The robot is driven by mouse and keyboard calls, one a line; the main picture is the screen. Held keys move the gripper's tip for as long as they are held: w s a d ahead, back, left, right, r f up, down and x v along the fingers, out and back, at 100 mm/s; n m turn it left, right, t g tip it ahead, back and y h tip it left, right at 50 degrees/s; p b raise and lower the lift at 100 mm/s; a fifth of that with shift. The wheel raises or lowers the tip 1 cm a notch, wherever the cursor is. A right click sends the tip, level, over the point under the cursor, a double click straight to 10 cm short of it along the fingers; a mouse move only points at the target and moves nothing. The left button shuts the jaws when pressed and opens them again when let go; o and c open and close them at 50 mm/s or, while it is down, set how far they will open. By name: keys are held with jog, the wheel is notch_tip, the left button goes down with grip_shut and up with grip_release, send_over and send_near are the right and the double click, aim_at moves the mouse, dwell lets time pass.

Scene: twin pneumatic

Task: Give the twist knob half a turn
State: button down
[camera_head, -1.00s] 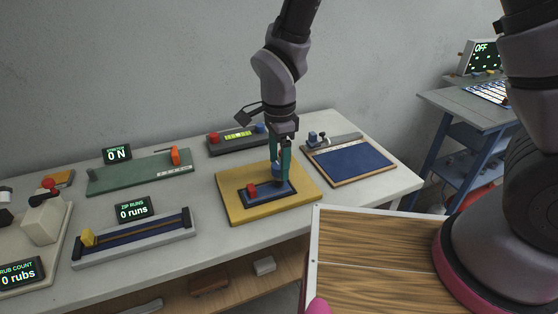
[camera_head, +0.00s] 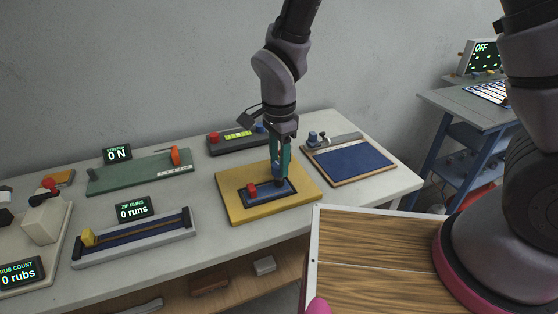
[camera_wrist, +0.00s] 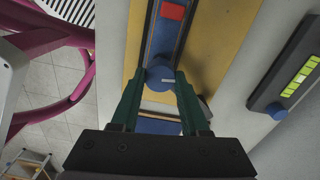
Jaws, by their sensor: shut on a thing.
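The twist knob (camera_wrist: 160,75) is a round blue knob with a short white mark on its top, seen in the wrist view. It stands on the dark blue panel (camera_head: 256,199) of a yellow board, beside a red block (camera_head: 251,188). My gripper (camera_wrist: 159,78) points down over the panel, with its two teal fingers on either side of the knob, shut on it. In the head view my gripper (camera_head: 281,176) hides most of the knob; only a bit of blue shows. In the wrist view the white mark lies roughly across the picture.
The yellow board (camera_head: 232,208) lies on the white table. A dark box (camera_head: 225,147) with red and blue buttons stands behind it. A blue pad (camera_head: 350,159) lies to the right. A slider track (camera_head: 135,238) and a green board (camera_head: 130,175) lie to the left.

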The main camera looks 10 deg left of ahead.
jog(key=n, duration=0.4)
jog(key=shift+n, duration=0.3)
jog(key=n, duration=0.8)
jog(key=shift+w, duration=0.1)
jog(key=n, duration=0.4)
jog(key=shift+n, duration=0.3)
jog(key=n, duration=0.4)
jog(key=shift+n, duration=0.3)
jog(key=n, duration=0.9)
jog(key=shift+n, duration=1.8)
